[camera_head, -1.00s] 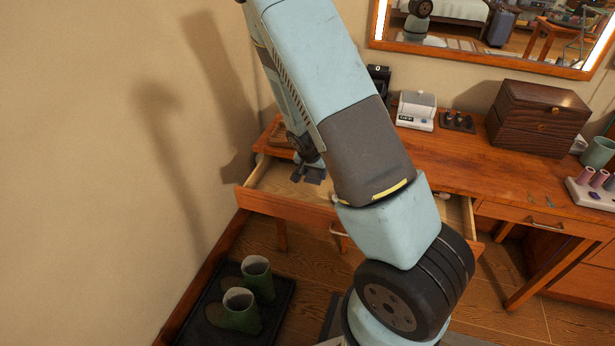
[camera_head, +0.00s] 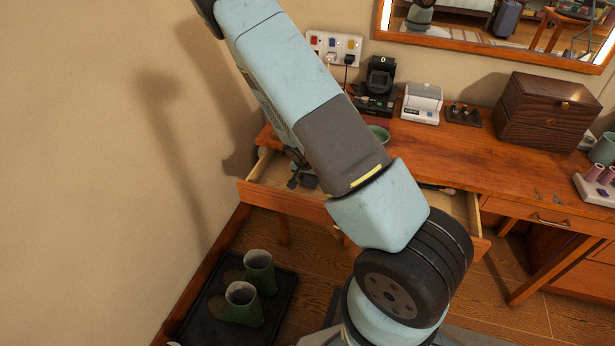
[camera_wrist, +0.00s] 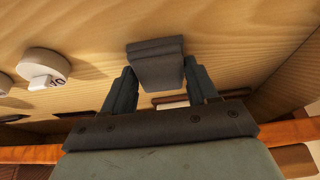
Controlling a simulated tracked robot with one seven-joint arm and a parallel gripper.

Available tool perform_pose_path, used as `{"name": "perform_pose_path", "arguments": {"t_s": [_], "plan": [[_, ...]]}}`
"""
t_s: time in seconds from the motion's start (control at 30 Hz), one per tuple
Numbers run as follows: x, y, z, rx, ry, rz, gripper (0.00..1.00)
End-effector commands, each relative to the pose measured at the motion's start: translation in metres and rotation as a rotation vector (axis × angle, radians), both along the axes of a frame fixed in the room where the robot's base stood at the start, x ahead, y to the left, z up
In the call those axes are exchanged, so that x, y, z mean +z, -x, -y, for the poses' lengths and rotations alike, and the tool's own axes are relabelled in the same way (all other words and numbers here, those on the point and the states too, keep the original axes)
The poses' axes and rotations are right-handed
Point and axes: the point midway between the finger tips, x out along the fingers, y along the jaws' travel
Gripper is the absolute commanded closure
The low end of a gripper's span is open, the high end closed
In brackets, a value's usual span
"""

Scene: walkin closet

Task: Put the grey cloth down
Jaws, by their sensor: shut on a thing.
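The grey cloth (camera_wrist: 157,65) is a small, dark, folded block in the wrist view. My gripper (camera_wrist: 161,88) is shut on it, with one finger on each side. Light wooden boarding lies beyond it; I cannot tell whether the cloth touches it. In the head view my gripper (camera_head: 302,180) is at the left part of the open desk drawer (camera_head: 285,203), partly behind my arm. The cloth cannot be made out there.
Round white things (camera_wrist: 43,65) lie on the boarding left of the cloth. The wooden desk (camera_head: 460,160) carries a dark box (camera_head: 543,115), a white device (camera_head: 421,103) and a green dish (camera_head: 379,134). Green boots (camera_head: 243,303) stand on a black tray below. A wall is at the left.

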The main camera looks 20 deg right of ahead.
Motion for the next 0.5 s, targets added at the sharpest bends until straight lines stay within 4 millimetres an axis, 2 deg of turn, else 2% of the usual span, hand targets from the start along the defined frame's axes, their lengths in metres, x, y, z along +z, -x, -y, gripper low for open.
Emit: {"name": "perform_pose_path", "arguments": {"t_s": [0.27,0.3,0.5], "plan": [[-0.0015,0.0001,0.0007,-0.001,0.0,0.0,0.7],[-0.0017,-0.0001,0.0005,-0.001,0.0,0.0,0.4],[-0.0015,0.0,0.0001,-0.001,0.0,0.0,0.21]]}}
